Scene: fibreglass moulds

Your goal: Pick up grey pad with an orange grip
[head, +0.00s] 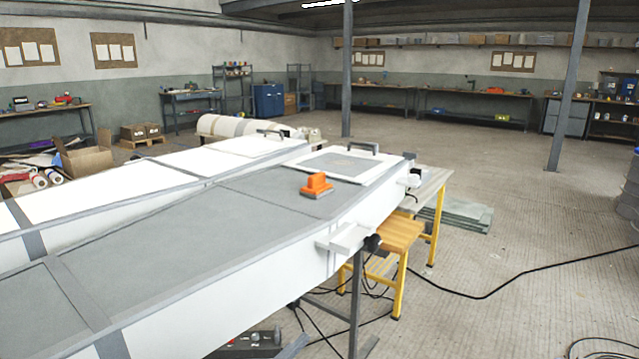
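The pad with an orange grip (317,183) sits on the grey top of the long white mould (200,223), near its far right end. Its orange grip faces up, and a thin darker base shows under it. Nothing touches the grip. Neither of my grippers is in the head view.
A framed panel with dark handles (343,165) lies on the mould behind the pad. A second white mould (120,185) runs alongside at the left. A yellow-legged wooden stool (398,240) stands by the right end. A grey post (568,90) stands there.

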